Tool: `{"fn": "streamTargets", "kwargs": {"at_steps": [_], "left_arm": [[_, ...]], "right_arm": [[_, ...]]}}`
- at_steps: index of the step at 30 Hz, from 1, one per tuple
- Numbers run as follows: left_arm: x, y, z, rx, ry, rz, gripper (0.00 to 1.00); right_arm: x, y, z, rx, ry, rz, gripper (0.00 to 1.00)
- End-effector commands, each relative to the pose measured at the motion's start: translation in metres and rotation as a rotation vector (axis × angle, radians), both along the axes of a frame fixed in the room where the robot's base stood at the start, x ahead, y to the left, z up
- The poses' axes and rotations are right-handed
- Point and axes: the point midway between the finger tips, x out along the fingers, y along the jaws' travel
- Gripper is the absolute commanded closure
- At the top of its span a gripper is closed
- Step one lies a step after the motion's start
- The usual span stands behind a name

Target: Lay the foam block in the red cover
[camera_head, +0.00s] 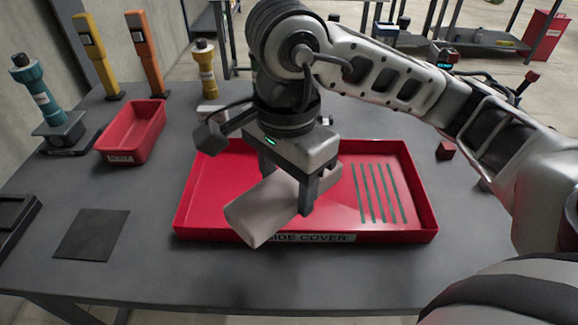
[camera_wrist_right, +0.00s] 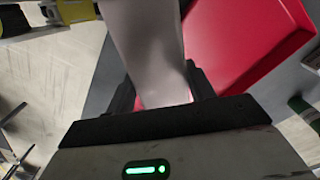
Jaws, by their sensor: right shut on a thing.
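The foam block (camera_head: 265,210) is a pale grey-white long block. My right gripper (camera_head: 288,190) is shut on it, with a finger on each side. The block is tilted, its near end lower and over the front left part of the red cover (camera_head: 205,205). I cannot tell whether it touches the cover. The red cover is a shallow tray with a label on its front wall and several slots at the right. In the right wrist view the foam block (camera_wrist_right: 150,50) sits between the fingers, with the red cover (camera_wrist_right: 235,45) beside it. My left gripper is out of view.
A small red bin (camera_head: 132,132) stands left of the cover. A dark flat pad (camera_head: 91,235) lies at the front left. A teal tool (camera_head: 38,95), a yellow one (camera_head: 97,55) and an orange one (camera_head: 147,55) stand at the back left. A small dark red cube (camera_head: 445,150) lies right of the cover.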

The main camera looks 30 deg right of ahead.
Motion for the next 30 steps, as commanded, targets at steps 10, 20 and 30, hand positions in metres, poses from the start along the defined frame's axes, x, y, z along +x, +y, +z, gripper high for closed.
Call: {"fn": "streamTargets", "kwargs": {"at_steps": [10, 20, 30], "left_arm": [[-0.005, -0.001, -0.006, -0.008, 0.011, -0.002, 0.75], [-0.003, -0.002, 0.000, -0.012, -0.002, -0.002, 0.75], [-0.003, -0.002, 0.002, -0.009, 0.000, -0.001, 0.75]], "right_arm": [[0.056, -0.055, -0.036, -0.001, 0.007, -0.017, 0.68], [0.089, -0.086, -0.084, -0.002, 0.003, -0.009, 0.68], [0.096, -0.094, -0.119, -0.001, 0.006, -0.008, 0.68]]}}
